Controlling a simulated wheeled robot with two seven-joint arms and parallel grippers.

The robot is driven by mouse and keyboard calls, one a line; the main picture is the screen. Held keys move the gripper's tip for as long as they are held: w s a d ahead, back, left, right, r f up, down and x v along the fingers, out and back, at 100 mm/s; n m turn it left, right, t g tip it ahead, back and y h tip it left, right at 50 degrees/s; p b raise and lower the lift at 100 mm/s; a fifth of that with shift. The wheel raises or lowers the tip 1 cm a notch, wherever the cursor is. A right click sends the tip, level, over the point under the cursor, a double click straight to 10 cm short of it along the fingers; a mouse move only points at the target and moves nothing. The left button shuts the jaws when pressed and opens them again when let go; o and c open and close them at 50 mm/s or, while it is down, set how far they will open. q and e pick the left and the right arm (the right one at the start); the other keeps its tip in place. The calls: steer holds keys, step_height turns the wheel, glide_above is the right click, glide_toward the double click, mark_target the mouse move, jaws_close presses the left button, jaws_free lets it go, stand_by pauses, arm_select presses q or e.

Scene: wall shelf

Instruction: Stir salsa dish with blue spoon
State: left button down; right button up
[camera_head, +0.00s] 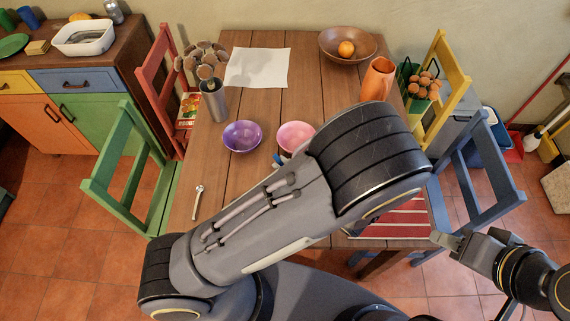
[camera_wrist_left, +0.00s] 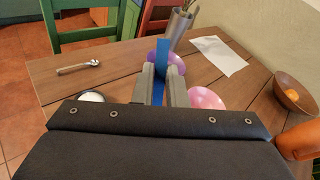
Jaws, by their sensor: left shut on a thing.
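My left gripper (camera_wrist_left: 162,72) is shut on the blue spoon (camera_wrist_left: 160,60), whose blue strip rises between the fingers in the left wrist view. In the head view my own arm hides most of this gripper. A purple bowl (camera_head: 242,137) and a pink bowl (camera_head: 296,135) stand side by side on the table; the pink bowl (camera_wrist_left: 206,98) is just right of the left gripper in the wrist view. A small whitish round dish (camera_wrist_left: 92,96) is left of the gripper. I cannot tell which dish holds salsa. My right gripper (camera_head: 443,240) is off the table's right side.
A metal spoon (camera_head: 198,202) lies on the table (camera_head: 222,182) at the left. A utensil cup (camera_head: 214,106), white paper (camera_head: 258,67), wooden bowl (camera_head: 331,46) with an orange, and an orange vase (camera_head: 377,80) stand farther back. Coloured chairs flank the table.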

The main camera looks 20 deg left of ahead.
arm_select(q)
step_height(320, 180, down, 9)
steer(key=b, duration=0.8)
steer(key=shift+f, duration=0.15)
stand_by(0.4)
steer(key=shift+s+a, duration=0.15)
steer(key=shift+a, duration=0.15)
stand_by(0.4)
